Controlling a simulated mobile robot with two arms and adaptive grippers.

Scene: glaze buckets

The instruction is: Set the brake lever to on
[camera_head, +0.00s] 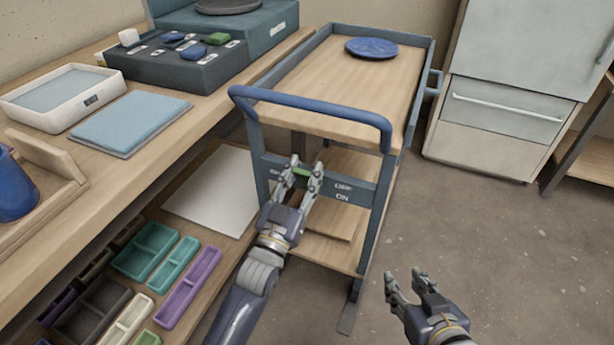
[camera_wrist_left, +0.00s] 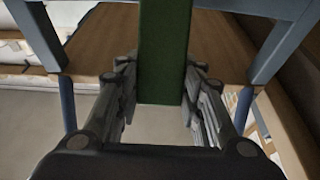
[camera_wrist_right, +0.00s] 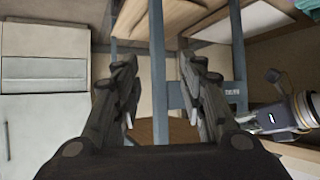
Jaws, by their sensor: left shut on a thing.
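The green brake lever (camera_head: 302,172) is on the blue crossbar at the cart's near end. My left gripper (camera_head: 306,166) is shut on it, with the fingers on both sides. In the left wrist view the lever (camera_wrist_left: 164,55) is a long green bar between the fingers. The OFF label (camera_head: 343,186) and the ON label (camera_head: 342,197) below it are right of the lever. The fingers hide part of the lever and the label on the left. My right gripper (camera_head: 408,276) is open and empty, above the floor right of the cart.
The cart (camera_head: 292,92) has a blue handle (camera_head: 315,104) above the lever and a blue plate (camera_head: 371,48) on top. A workbench (camera_head: 150,165) with trays stands along the left. Grey cabinets (camera_head: 513,104) stand at the back right. The floor right of the cart is clear.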

